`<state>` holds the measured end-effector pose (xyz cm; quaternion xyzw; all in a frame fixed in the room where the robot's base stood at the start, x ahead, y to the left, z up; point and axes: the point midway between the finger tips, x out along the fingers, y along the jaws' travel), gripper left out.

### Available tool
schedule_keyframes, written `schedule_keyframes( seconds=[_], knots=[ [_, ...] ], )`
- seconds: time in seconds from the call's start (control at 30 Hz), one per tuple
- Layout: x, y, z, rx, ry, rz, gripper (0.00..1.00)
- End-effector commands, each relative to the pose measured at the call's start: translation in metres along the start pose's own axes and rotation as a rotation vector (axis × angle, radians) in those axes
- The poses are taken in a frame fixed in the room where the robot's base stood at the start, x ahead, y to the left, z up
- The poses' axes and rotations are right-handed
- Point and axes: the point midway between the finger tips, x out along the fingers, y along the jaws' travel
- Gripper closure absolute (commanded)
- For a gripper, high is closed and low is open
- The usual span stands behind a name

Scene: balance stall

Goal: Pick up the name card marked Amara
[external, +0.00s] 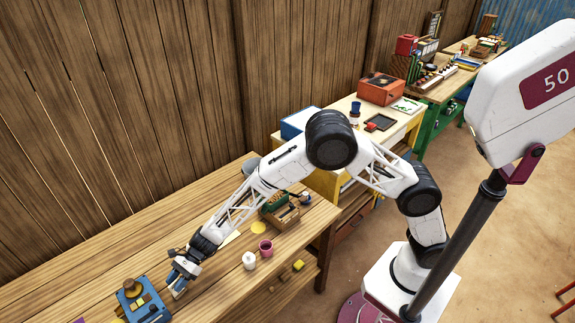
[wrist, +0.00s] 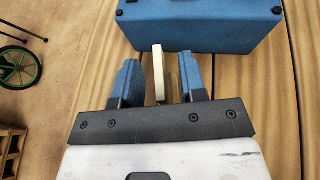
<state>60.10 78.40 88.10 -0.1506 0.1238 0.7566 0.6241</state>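A pale, cream-edged card-like piece (wrist: 158,76) stands between my two blue fingers in the wrist view. No writing on it is readable, so I cannot tell whether it is the Amara card. In the external view my gripper (external: 178,279) is low over the front part of the wooden table (external: 90,262), and a small pale bit of the piece shows at the fingertips.
A blue case (wrist: 205,30) lies just beyond the fingers; in the external view it is the blue box (external: 133,305) left of my gripper.

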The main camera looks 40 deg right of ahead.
Motion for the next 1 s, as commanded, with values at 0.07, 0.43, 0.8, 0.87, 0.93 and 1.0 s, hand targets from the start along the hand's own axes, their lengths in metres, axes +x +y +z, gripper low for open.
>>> schedule_keyframes(
  seconds=[0.07,0.43,0.8,0.87,0.93,1.0],
  knots=[
    [0.0054,0.0001,-0.0002,0.000,0.000,0.000,0.62],
    [0.0077,-0.0002,-0.0004,0.001,0.000,-0.001,0.62],
    [0.0075,-0.0002,-0.0004,0.001,0.000,-0.001,0.79],
    [0.0075,-0.0002,-0.0004,0.001,0.000,-0.001,0.88],
    [0.0075,-0.0002,-0.0004,0.001,0.000,-0.001,0.98],
    [0.0075,-0.0002,-0.0004,0.001,0.000,-0.001,1.00]
  ],
)
